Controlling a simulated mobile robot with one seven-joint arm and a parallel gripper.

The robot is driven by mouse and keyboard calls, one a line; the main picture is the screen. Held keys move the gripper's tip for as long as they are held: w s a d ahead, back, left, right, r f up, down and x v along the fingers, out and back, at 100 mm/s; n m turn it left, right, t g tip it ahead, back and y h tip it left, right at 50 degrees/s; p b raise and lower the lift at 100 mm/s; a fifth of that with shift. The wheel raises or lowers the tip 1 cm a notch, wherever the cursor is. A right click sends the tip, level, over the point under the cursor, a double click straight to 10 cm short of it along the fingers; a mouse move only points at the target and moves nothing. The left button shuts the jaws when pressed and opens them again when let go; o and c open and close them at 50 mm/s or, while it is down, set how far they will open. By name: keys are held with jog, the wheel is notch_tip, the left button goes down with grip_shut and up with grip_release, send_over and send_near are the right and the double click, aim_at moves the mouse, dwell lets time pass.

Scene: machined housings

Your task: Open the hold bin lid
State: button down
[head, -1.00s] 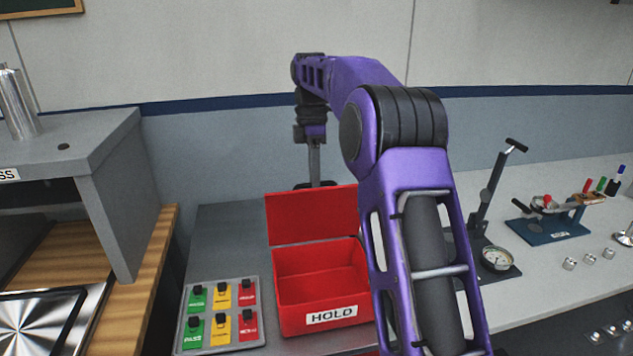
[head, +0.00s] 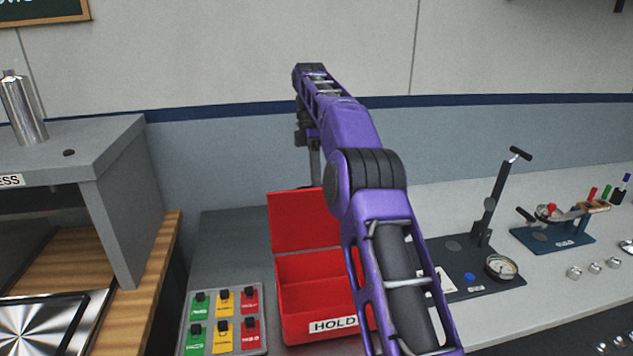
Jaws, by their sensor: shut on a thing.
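The red hold bin (head: 296,327) sits on the grey counter with a white HOLD label on its front. Its lid (head: 296,222) stands raised at the back, tilted up, and the inside of the bin shows. My gripper (head: 315,183) is at the top edge of the lid, shut on it. The fingertips are mostly hidden behind the lid, so the exact grip does not show. My arm covers the right side of the bin and of the lid.
A panel of green, yellow and red tags (head: 222,318) lies left of the bin. A grey cabinet (head: 118,190) stands farther left. A lever press with a gauge (head: 501,267) and a blue-based fixture (head: 553,238) stand to the right. Bare counter (head: 225,240) shows behind the tags.

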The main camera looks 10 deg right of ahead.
jog(key=shift+f, duration=0.35)
jog(key=c, duration=0.9)
grip_release()
jog(key=shift+w, duration=0.1)
jog(key=shift+r, duration=0.15)
jog(key=shift+s+r, duration=0.15)
jog(key=shift+s, duration=0.1)
